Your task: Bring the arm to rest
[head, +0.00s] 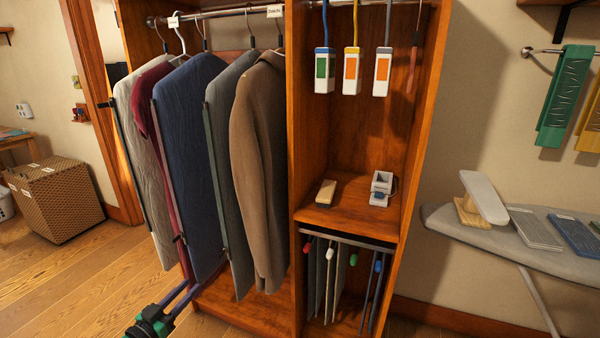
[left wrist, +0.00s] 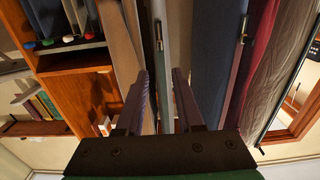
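My left gripper (head: 184,291) is at the lower left of the head view, low in front of the hanging clothes. Its two purple-grey fingers point up toward the blue garment (head: 188,165). In the left wrist view the gripper (left wrist: 161,72) shows its fingers apart with nothing held between them. Garments show beyond the fingertips there; I cannot tell whether the tips touch any. My right gripper is in neither view.
The wooden wardrobe (head: 292,170) holds several garments on a rail, including a brown coat (head: 258,165). A grey ironing board (head: 520,250) stands at the right. A woven hamper (head: 55,200) stands at the left. The wooden floor between hamper and wardrobe is clear.

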